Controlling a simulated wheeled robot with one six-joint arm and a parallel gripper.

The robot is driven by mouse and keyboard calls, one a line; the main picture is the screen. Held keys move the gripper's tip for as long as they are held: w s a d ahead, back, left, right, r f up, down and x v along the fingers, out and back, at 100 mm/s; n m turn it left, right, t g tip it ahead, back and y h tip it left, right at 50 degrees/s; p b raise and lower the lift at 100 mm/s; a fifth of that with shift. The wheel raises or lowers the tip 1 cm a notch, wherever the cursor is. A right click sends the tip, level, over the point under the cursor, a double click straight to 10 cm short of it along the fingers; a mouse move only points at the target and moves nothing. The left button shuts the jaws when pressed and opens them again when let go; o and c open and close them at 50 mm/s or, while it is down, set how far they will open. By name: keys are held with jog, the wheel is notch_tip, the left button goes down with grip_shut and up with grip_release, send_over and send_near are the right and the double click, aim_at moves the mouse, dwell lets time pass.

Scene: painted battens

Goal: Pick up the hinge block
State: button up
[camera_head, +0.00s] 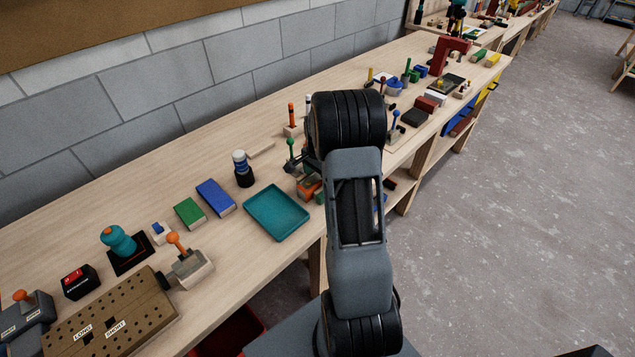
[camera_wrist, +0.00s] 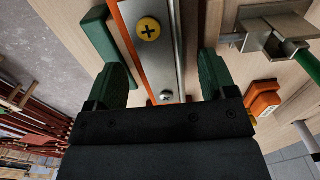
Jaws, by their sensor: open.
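What looks like the hinge block is an orange block (camera_wrist: 129,40) with a grey metal plate, a yellow cross-head screw and a silver screw on it. It fills the middle of the wrist view and runs off the top edge. My gripper (camera_wrist: 162,68) is open, with one dark green finger on each side of the block. I see gaps on both sides; I cannot tell how far down the fingers reach. In the head view the orange block (camera_head: 308,187) shows small at the bench's front edge, partly covered by my gripper and arm.
A green block (camera_wrist: 97,40) lies close beside the left finger. A metal bracket with a green handle (camera_wrist: 309,64) and a small orange block (camera_wrist: 264,98) are on the right. In the head view a teal tray (camera_head: 277,212) stands left of my gripper, with blue (camera_head: 216,197) and green (camera_head: 190,213) blocks beyond.

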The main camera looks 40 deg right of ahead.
jog(key=shift+c, duration=0.2)
jog(key=c, duration=1.1)
